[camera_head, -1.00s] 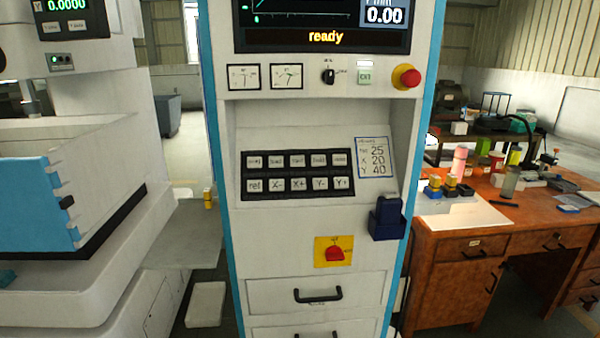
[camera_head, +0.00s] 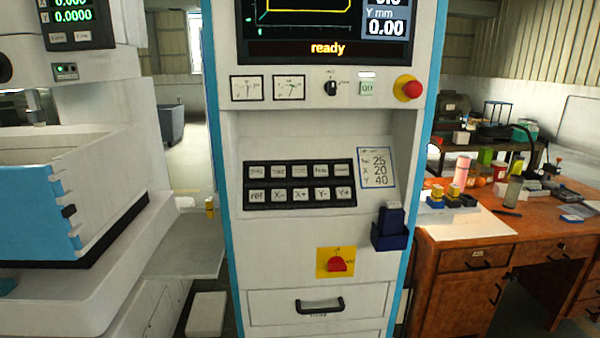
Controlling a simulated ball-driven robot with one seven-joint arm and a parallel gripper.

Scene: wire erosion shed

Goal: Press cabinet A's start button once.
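Cabinet A is probably the tall white cabinet (camera_head: 300,229) with blue edges in the middle of the view; I see no letter on it. Its screen (camera_head: 330,48) reads "ready". A black keypad (camera_head: 299,184) sits on the recessed panel, with two rows of pale keys; the lower row shows "ref", "X-", "X+", "Y-", "Y+". The upper row's labels are too small to read, so I cannot tell which is start. Above are a small green-marked button (camera_head: 366,88), a black rotary switch (camera_head: 331,88) and a red mushroom button (camera_head: 411,89). My gripper is not in view.
A red rotary switch (camera_head: 337,264) on a yellow plate and a dark blue holder (camera_head: 391,231) stick out below the keypad. A white machine with a blue-fronted tank (camera_head: 35,216) stands left. A cluttered wooden desk (camera_head: 465,259) stands right.

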